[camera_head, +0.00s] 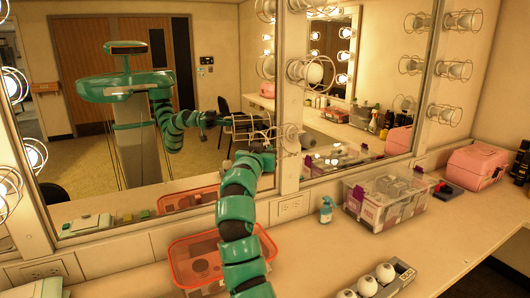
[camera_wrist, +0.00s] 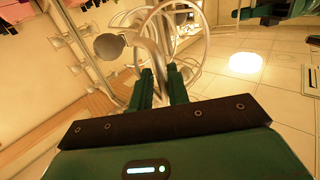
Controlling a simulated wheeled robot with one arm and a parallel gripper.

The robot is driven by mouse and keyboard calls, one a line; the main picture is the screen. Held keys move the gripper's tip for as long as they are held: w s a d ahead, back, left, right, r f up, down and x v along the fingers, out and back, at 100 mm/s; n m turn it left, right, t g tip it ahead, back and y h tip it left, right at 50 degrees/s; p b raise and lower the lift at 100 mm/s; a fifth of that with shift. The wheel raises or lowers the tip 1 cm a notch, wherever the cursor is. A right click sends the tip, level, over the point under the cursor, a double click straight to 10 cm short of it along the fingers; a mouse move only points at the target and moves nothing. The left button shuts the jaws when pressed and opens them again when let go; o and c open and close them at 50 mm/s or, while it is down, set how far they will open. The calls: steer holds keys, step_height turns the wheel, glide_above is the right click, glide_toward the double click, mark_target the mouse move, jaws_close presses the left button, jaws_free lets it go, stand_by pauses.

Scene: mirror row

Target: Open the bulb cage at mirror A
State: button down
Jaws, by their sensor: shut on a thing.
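A wire bulb cage (camera_head: 289,134) is on the post between the two mirrors, in front of the end of my arm. My gripper (camera_head: 266,150) is at this cage, partly hidden by my own arm. In the wrist view my gripper (camera_wrist: 162,76) has its two green fingers close together on the wire of the cage (camera_wrist: 203,28). A grey round bulb (camera_wrist: 110,46) shows beside the curved wires. I cannot tell how far the cage door stands open. The left mirror (camera_head: 100,165) reflects my arm reaching to the post; no letter is readable on it.
On the counter are an orange bin (camera_head: 178,262), a blue spray bottle (camera_head: 326,210), a clear box of cartons (camera_head: 372,215) and a tray with several white bulbs (camera_head: 395,275). A pink case (camera_head: 477,168) stands at the right. Other caged bulbs line the posts.

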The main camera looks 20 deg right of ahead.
steer(key=shift+a, duration=0.15)
steer(key=c, duration=1.5)
jaws_free()
steer(key=shift+w, duration=0.1)
steer(key=shift+c, duration=0.2)
steer(key=b+v, duration=0.3)
steer(key=v, duration=1.4)
steer(key=shift+a, duration=0.15)
